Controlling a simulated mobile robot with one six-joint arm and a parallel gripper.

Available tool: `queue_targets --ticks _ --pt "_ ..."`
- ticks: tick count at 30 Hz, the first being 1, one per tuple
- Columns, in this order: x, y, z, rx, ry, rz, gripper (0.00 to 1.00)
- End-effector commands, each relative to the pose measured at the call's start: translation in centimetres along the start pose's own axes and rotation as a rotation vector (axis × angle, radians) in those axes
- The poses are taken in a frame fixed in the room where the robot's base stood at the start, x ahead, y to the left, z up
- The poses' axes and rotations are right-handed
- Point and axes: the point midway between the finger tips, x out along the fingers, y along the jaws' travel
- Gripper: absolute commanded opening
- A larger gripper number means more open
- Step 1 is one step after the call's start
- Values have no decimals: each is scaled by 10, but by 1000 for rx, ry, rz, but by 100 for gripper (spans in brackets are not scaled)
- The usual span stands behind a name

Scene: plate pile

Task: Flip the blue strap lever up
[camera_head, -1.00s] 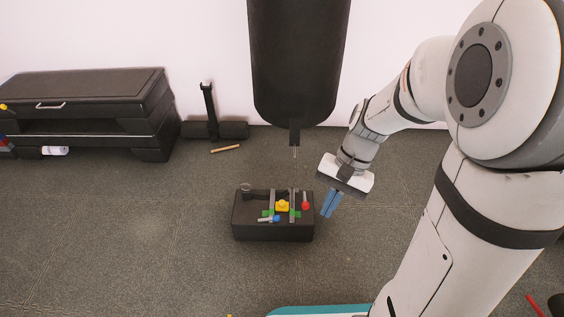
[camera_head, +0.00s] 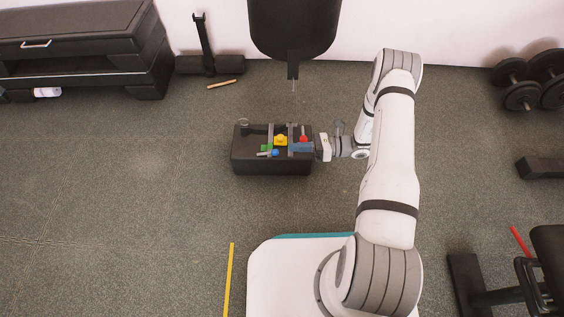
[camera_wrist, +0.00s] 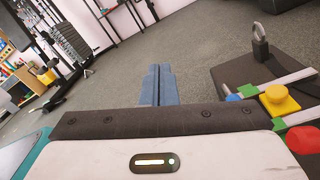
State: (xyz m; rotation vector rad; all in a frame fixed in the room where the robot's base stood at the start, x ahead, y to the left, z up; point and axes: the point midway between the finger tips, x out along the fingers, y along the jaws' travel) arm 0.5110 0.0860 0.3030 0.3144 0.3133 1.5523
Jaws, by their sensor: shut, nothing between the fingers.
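The blue strap lever (camera_head: 275,153) is a small blue knob at the end of a thin grey bar, low on the near side of the black box (camera_head: 272,166). In the wrist view its blue tip (camera_wrist: 233,98) shows to the right of my fingers, partly hidden by my gripper's body. My gripper (camera_head: 299,147) reaches in from the right, its blue fingers pointing left over the box's right end in the head view. The fingers (camera_wrist: 158,85) are shut together and empty. They look apart from the blue knob.
A yellow knob (camera_head: 281,141), a red knob (camera_head: 303,139) and green blocks sit close together on the box. A metal shackle (camera_wrist: 260,42) stands at its far end. Floor left of the box is clear.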

Motion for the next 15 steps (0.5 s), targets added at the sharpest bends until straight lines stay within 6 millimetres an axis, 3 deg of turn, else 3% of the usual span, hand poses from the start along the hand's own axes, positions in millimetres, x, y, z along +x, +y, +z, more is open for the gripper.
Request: queue_targets --ticks 1,6,12,15 --pt "-2 -8 -22 55 -58 -36 0" --pt "-11 -29 -86 209 -250 -163 0" --pt "-22 -36 -158 350 -446 -299 0" --pt "-26 -34 -184 394 -513 -347 0"
